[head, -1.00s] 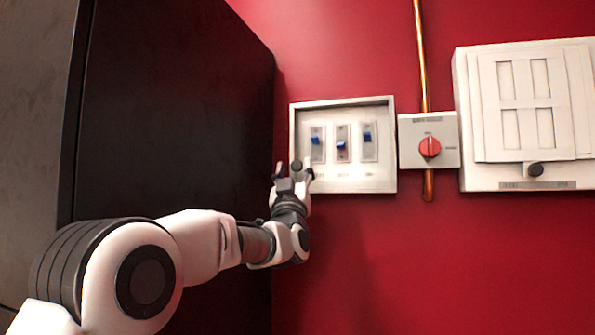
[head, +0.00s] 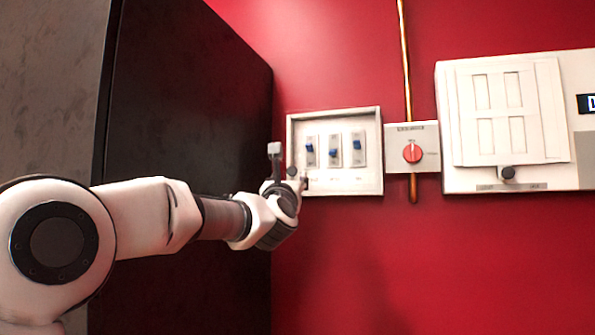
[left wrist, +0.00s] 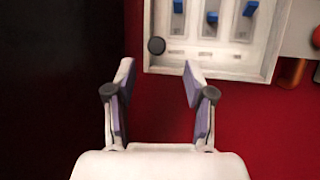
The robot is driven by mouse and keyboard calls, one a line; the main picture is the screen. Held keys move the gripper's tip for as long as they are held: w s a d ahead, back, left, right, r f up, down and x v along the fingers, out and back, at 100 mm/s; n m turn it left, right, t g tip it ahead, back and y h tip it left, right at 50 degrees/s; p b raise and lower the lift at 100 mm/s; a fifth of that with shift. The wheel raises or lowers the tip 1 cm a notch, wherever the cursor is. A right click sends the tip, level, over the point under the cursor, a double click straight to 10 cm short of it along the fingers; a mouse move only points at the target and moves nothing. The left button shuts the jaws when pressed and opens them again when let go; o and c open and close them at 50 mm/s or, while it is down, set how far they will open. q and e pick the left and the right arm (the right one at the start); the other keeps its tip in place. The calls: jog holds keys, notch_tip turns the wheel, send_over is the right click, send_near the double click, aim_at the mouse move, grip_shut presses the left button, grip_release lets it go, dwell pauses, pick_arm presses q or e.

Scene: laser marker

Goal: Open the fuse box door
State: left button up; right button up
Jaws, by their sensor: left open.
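The fuse box (head: 378,150) is a white frame on the red wall with three blue switches behind its front. Its lower part also shows in the left wrist view (left wrist: 215,62). A dark round knob (left wrist: 157,45) sits at its lower left; in the head view the knob (head: 292,171) shows beside my gripper. A clear door cannot be made out. My left gripper (head: 289,166) is open at the box's lower left corner. In the left wrist view, its fingertips (left wrist: 158,68) are spread to either side of the knob's line, with the knob just beyond them. My right gripper is out of view.
A tall dark cabinet (head: 190,120) stands close on the left. A switch box with a red rotary knob (head: 412,153) and a copper pipe (head: 405,60) are to the right. A larger white panel (head: 450,120) is farther right. The wall below is clear.

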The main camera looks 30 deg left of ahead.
aim_at(292, 172)
pick_arm(q)
jog(key=p+x, duration=0.1)
jog(key=x, duration=0.1)
jog(key=p+x, duration=0.2)
jog(key=x, duration=0.1)
jog(key=p+x, duration=0.1)
jog(key=x, duration=0.1)
jog(key=shift+w+a+f+p, duration=0.2)
jog(key=shift+a+p, duration=0.2)
jog(key=shift+w, duration=0.15)
jog(key=shift+d, duration=0.15)
jog(key=shift+c, duration=0.3)
grip_shut()
jog(key=shift+f, duration=0.1)
